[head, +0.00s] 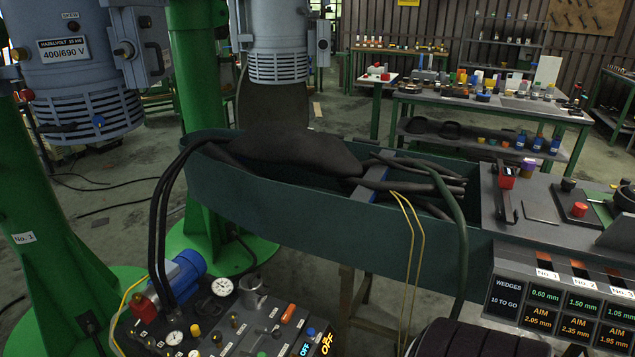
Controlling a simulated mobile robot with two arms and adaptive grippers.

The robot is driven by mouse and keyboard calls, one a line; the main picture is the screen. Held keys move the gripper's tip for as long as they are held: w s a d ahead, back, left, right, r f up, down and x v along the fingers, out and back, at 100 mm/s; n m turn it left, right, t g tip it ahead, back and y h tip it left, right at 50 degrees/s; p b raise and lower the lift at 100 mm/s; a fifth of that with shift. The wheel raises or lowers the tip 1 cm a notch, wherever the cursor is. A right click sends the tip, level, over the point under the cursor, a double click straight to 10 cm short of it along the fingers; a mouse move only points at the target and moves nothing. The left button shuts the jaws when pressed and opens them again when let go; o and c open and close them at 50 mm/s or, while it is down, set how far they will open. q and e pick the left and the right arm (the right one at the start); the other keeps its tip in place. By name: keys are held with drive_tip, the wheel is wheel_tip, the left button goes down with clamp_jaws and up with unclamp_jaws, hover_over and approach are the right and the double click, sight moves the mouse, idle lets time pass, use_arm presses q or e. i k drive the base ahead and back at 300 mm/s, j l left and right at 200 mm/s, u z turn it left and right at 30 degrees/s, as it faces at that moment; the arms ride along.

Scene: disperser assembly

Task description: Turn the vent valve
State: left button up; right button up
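A control panel (222,318) stands at the bottom centre, with several pressure gauges, including a larger white one (222,287), and small coloured fittings. On it are an orange handle (288,313), a yellow knob (195,330) and a grey cylindrical fitting (251,290). A blue motor (182,273) with a red end sits at its back left. No label that I can read marks the vent valve, so I cannot tell which fitting it is. A lit display at the panel's right reads OFF. Neither gripper shows in the head view.
A dark green trough (300,217) holding black cables runs behind the panel. Black hoses (160,225) drop from it to the panel. A wedge display (560,300) stands lower right. Green columns and a large grey machine (80,60) are at left. Thin yellow tubes (412,235) hang mid-right.

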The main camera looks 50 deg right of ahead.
sight(288, 315)
drive_tip(key=z, duration=1.5)
drive_tip(key=i+l+z, duration=0.45)
drive_tip(key=i+l, duration=0.1)
drive_tip(key=l, duration=0.1)
